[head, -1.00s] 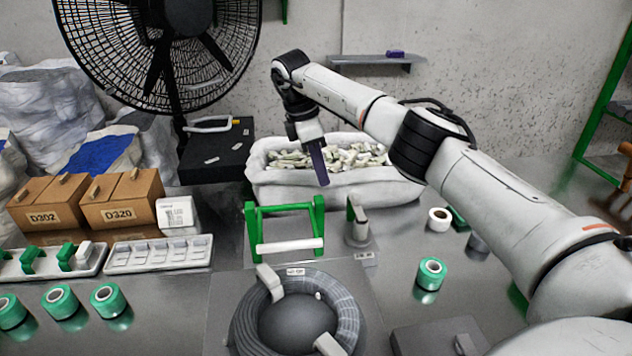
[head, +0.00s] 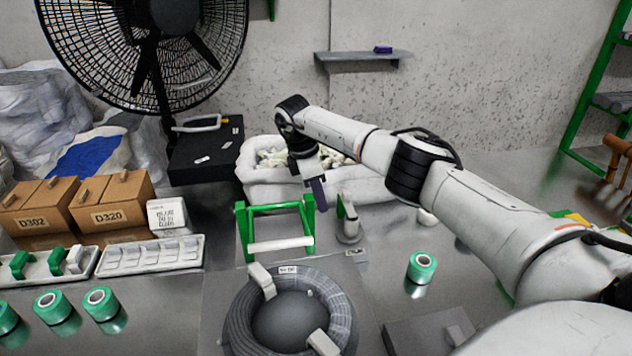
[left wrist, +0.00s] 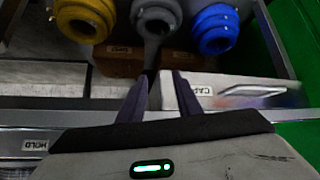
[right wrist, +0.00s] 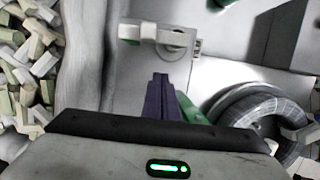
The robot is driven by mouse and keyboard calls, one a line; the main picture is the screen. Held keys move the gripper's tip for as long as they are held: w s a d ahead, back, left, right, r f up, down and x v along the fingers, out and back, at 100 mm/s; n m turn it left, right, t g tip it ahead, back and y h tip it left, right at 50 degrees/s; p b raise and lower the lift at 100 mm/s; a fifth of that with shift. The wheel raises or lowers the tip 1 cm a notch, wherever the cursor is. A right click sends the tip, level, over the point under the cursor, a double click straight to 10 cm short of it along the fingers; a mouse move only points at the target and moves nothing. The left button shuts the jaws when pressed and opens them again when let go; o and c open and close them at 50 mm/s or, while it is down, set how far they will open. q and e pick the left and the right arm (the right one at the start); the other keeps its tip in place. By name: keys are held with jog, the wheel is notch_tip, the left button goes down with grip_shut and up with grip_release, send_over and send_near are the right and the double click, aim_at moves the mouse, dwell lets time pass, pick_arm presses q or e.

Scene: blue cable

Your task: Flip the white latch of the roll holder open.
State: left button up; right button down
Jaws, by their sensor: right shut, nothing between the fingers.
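The roll holder is a green frame (head: 241,222) standing on the bench, with a white bar (head: 281,245) across its front that looks like the latch. The bar lies level between the green side posts. My right gripper (head: 319,205) is shut and empty at the right-hand post of the frame, pointing down; I cannot tell whether it touches. In the right wrist view its dark fingers (right wrist: 160,82) are together, with a green part of the frame (right wrist: 190,108) just behind them. My left gripper (left wrist: 161,78) is open and empty, away from the frame.
A coil of grey cable (head: 240,325) lies in front of the frame. A white sack of pale pieces (head: 262,172) is behind. A green tape roll (head: 422,267) stands to the right.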

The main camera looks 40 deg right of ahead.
aim_at(347, 199)
pick_arm(q)
jog(key=shift+s+r+p, duration=0.1)
jog(key=shift+r+p, duration=0.45)
pick_arm(e)
jog(key=d, duration=0.1)
jog(key=s+d, duration=0.2)
jog(key=shift+d+f, duration=0.25)
jog(key=shift+d, duration=0.05)
pick_arm(q)
jog(key=shift+s+f, duration=0.1)
jog(key=shift+f, duration=0.1)
